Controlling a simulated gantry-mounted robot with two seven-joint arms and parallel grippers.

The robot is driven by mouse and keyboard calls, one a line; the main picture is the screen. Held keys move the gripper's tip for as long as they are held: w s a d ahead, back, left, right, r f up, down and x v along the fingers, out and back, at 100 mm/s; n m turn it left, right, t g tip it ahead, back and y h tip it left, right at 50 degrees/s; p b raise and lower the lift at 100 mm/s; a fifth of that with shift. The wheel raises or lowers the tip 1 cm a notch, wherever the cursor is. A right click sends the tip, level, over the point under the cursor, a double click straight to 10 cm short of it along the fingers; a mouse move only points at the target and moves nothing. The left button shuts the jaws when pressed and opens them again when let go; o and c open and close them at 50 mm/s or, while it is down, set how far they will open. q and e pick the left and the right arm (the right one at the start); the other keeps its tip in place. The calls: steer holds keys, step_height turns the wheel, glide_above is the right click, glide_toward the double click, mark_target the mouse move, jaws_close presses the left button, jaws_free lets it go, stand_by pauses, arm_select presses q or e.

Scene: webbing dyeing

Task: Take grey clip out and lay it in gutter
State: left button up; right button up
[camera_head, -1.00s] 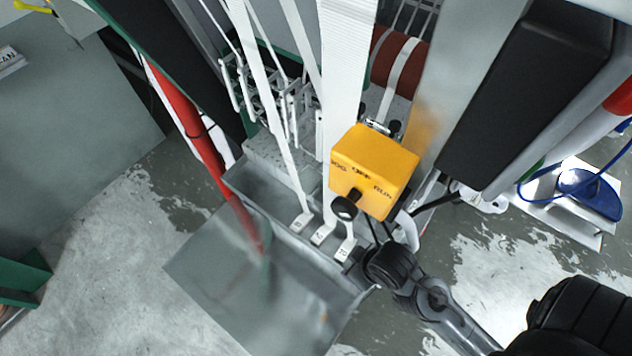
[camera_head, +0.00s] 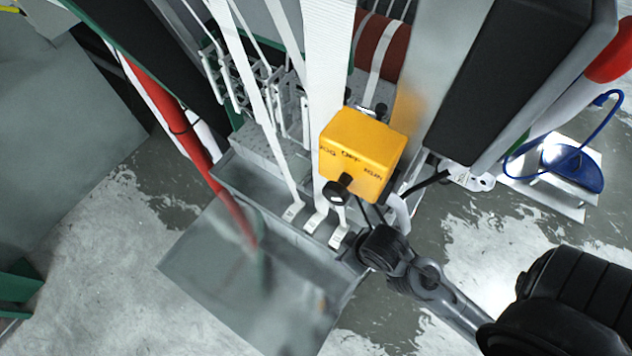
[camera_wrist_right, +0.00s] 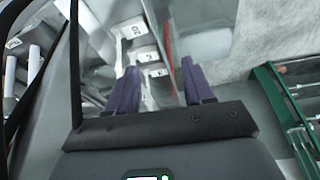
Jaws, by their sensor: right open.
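Three pale numbered tabs sit at the lower ends of the white webbing strips: a left tab (camera_head: 293,211), a middle tab (camera_head: 315,222) and a right tab (camera_head: 338,237). I cannot tell which piece, if any, is the grey clip. The tabs are by a grey metal trough (camera_head: 240,186), which may be the gutter. In the right wrist view my right gripper (camera_wrist_right: 160,85) is open, its purple fingers apart, with a numbered tab (camera_wrist_right: 153,74) in sight between them. In the head view its fingertips are hidden beside the right tab. My left gripper is not in view.
A yellow switch box (camera_head: 362,152) with a black knob stands just above my right wrist. A broad sloping grey plate (camera_head: 255,275) lies in front of the trough. A blue dustpan-like item (camera_head: 575,168) lies at the right.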

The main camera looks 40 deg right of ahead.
steer(key=shift+a, duration=0.1)
steer(key=o, duration=0.3)
